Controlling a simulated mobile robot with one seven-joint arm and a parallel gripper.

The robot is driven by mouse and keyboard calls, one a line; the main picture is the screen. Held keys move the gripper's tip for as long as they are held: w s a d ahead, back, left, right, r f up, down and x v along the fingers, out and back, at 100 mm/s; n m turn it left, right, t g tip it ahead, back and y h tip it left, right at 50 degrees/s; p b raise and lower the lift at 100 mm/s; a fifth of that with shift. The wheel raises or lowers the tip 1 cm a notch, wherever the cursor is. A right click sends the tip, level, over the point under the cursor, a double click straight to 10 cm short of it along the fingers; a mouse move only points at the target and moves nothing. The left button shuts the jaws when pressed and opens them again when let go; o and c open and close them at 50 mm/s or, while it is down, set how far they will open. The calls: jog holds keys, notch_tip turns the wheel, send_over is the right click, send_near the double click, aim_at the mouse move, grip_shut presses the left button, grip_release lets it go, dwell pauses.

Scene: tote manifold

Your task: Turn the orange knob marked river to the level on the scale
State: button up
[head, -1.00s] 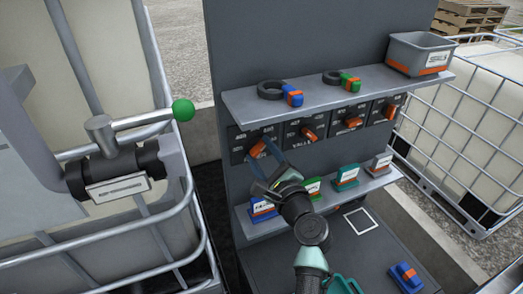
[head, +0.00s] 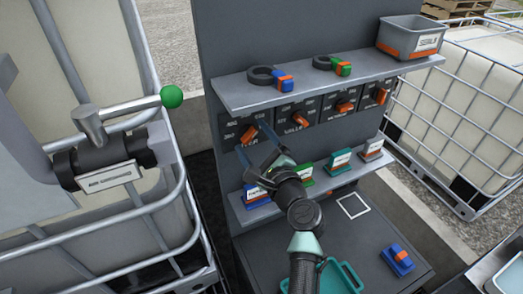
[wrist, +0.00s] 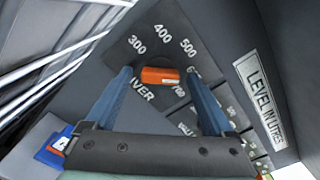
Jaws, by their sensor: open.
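The orange river knob (head: 250,133) is the leftmost in a row of knobs on the grey panel. In the wrist view the knob (wrist: 160,76) is a short bar lying crosswise on a dark plate (wrist: 150,105) marked 300, 400, 500 and 700, with "IVER" below. Another number is partly hidden by a finger. My gripper (head: 253,139) is open in front of this plate. In the wrist view its blue fingers (wrist: 158,74) stand on either side of the knob, with gaps. I cannot tell how deep the fingertips reach, or read a liquid level.
More orange knobs (head: 300,119) continue to the right. An upper shelf (head: 235,100) juts out above them, and a lower shelf (head: 325,181) holds several colored label stands. A green-tipped valve handle (head: 171,97) is at left. A sign (wrist: 261,100) reads "LEVEL IN LITRES".

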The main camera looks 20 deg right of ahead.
jog(key=s+b, duration=0.3)
jog(key=s, duration=0.9)
jog(key=shift+s+d+b, duration=0.2)
jog(key=shift+s+b, duration=0.15)
jog(key=shift+s, duration=0.05)
